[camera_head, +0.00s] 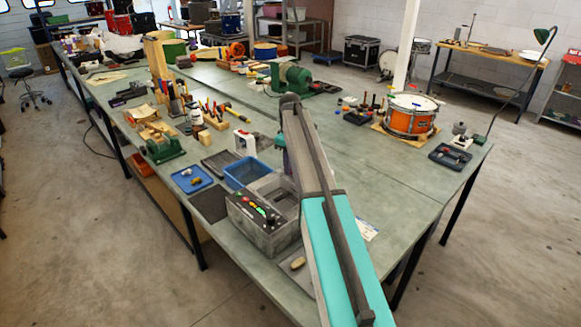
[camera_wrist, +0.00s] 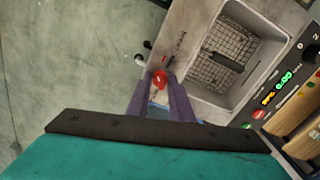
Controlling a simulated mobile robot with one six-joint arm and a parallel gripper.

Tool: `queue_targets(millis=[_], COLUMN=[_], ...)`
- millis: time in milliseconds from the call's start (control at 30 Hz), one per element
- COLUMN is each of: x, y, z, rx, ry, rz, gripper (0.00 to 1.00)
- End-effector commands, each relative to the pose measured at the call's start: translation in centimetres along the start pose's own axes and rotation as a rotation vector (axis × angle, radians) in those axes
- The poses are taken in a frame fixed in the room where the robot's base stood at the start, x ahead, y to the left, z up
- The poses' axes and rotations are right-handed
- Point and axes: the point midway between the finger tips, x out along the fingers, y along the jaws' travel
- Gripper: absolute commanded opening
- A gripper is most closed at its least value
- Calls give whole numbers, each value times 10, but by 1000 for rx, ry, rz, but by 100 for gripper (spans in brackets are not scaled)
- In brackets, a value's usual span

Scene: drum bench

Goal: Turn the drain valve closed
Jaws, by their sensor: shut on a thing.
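The drain valve has a red handle (camera_wrist: 160,77) and sits on the side wall of a grey metal tank (camera_wrist: 181,60) in the wrist view. My gripper (camera_wrist: 161,88) has its two purple fingers on either side of the red handle and is shut on it. The fingers hide the lower part of the handle. In the head view the tank unit (camera_head: 245,232) stands near the bench's front end. There my arm hides the valve and most of my gripper.
The tank holds a wire basket (camera_wrist: 215,75). A control panel (camera_wrist: 285,88) with lit digits adjoins it. A blue bin (camera_head: 240,172) stands behind the unit. An orange drum (camera_head: 408,121) is at the bench's right. Bare bench top (camera_head: 350,180) lies right of my arm.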

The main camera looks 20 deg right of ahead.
Motion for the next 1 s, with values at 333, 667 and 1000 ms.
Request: queue_targets(millis=[333,667,1000], x=[0,0,0], y=[0,0,0], z=[-1,-1,-2], rx=[-327,-634,-862], ry=[2,2,2], rz=[2,3,3], gripper=[0,0,0])
